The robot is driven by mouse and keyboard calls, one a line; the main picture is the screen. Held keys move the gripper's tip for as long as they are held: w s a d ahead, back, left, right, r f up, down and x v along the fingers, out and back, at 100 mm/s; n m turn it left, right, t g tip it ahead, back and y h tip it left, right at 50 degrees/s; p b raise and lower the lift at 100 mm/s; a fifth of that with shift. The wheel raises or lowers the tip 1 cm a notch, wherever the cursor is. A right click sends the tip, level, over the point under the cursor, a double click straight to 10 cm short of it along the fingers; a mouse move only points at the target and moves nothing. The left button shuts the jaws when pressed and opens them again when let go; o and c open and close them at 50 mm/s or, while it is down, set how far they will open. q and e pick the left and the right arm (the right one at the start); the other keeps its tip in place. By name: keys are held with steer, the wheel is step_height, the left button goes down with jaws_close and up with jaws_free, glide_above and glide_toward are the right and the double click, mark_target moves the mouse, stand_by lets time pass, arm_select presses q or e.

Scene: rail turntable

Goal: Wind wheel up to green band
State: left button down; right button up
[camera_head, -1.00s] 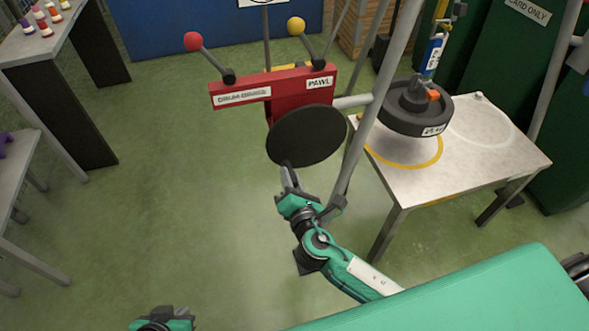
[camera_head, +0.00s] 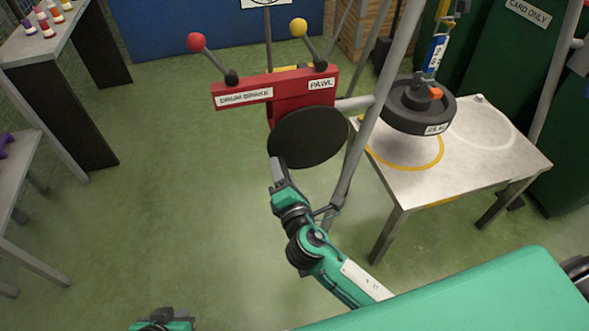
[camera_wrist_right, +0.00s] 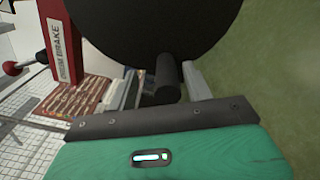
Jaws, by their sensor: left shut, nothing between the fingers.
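A dark round wheel (camera_head: 405,108) with an orange part on top hangs under a blue-and-white fitting (camera_head: 436,52), apparently above the table's yellow ring. I cannot make out a green band. The winch has a red housing (camera_head: 290,92) labelled DRUM BRAKE and PAWL and a black crank disc (camera_head: 308,140). My right gripper (camera_head: 276,165) is at the disc's lower left edge. My left gripper (camera_head: 165,318) is shut and empty at the bottom edge, partly cut off.
A red-knobbed lever (camera_head: 196,42) and a yellow-knobbed lever (camera_head: 298,27) rise from the housing. A grey slanting pole (camera_head: 375,110) stands between winch and table (camera_head: 475,165). The green floor left of the winch is clear.

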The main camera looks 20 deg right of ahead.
steer(key=shift+d+f, duration=0.15)
steer(key=shift+f, duration=0.05)
steer(key=shift+s+f, duration=0.1)
steer(key=shift+s, duration=0.3)
steer(key=s, duration=0.7)
steer(key=shift+s+b, duration=0.15)
steer(key=shift+b, duration=0.25)
